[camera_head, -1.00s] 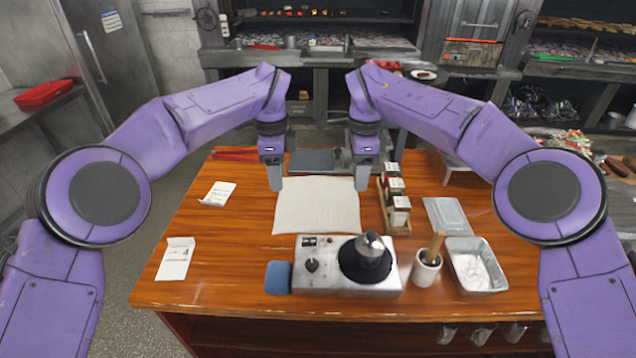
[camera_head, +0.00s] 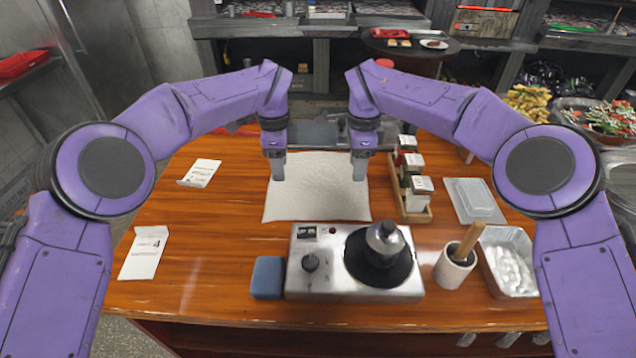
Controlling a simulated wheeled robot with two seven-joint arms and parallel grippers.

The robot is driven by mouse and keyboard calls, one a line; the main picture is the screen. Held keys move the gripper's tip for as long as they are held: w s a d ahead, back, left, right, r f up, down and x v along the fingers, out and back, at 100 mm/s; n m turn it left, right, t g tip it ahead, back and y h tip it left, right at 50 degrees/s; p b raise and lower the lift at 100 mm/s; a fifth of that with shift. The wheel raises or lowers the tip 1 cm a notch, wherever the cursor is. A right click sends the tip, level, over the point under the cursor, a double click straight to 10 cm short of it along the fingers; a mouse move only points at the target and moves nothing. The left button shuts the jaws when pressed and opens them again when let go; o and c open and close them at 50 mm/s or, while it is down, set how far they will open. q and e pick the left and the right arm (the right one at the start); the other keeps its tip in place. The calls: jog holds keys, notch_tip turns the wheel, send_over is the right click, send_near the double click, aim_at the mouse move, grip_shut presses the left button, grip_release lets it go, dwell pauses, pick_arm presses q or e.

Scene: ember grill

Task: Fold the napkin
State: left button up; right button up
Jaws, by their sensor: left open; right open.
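The white napkin (camera_head: 318,195) lies flat and spread out on the wooden table, behind the burner. My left gripper (camera_head: 278,172) points down at the napkin's far left part. My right gripper (camera_head: 359,172) points down at its far right part. Both grippers are open, and no cloth shows between their fingers. I cannot tell whether the fingertips touch the cloth. The napkin's far edge is partly hidden by the grippers.
A burner with a metal pot (camera_head: 384,243) stands just in front of the napkin, with a blue sponge (camera_head: 267,278) to its left. A wooden rack (camera_head: 413,215) of boxes stands close on the right. Paper cards (camera_head: 145,252) lie left; the table between is clear.

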aim_at(281, 183)
pick_arm(q)
notch_tip(281, 183, down, 3)
jog(key=shift+w+r, duration=0.15)
pick_arm(e)
notch_tip(281, 183, down, 3)
jog(key=shift+w+r, duration=0.15)
pick_arm(q)
jog(key=shift+f, duration=0.25)
pick_arm(e)
jog(key=shift+f, duration=0.25)
pick_arm(q)
jog(key=shift+f, duration=0.15)
pick_arm(e)
jog(key=shift+f, duration=0.15)
pick_arm(q)
grip_shut()
pick_arm(e)
grip_shut()
